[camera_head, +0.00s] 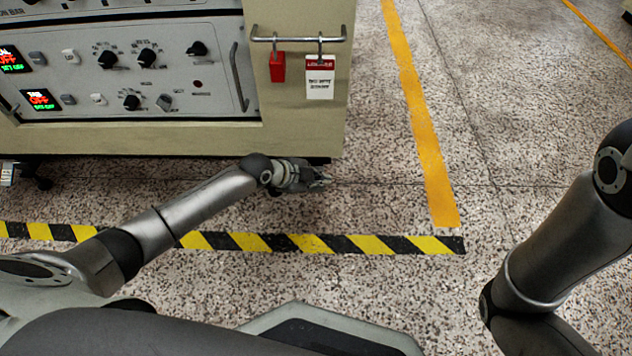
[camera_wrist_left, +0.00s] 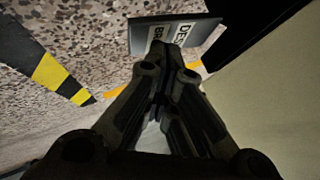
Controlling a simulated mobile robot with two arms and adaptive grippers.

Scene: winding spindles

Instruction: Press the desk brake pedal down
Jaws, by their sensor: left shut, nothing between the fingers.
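The desk brake pedal (camera_wrist_left: 200,32) shows in the left wrist view as a dark grey plate with a partly hidden light label, at the top centre. My left gripper (camera_wrist_left: 168,55) is shut and empty. Its fingertips overlap the near edge of the plate in that view, and I cannot tell whether they touch it. In the head view my left gripper (camera_head: 322,181) is low near the floor, by the bottom right corner of the cream control desk (camera_head: 298,125). I cannot make out the pedal there. My right gripper is out of view.
The desk front carries a knob panel (camera_head: 150,95) and a rail (camera_head: 298,38) with a red tag (camera_head: 278,68) and a white tag (camera_head: 320,80). Yellow-black tape (camera_head: 300,243) and a yellow line (camera_head: 425,150) mark the speckled floor.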

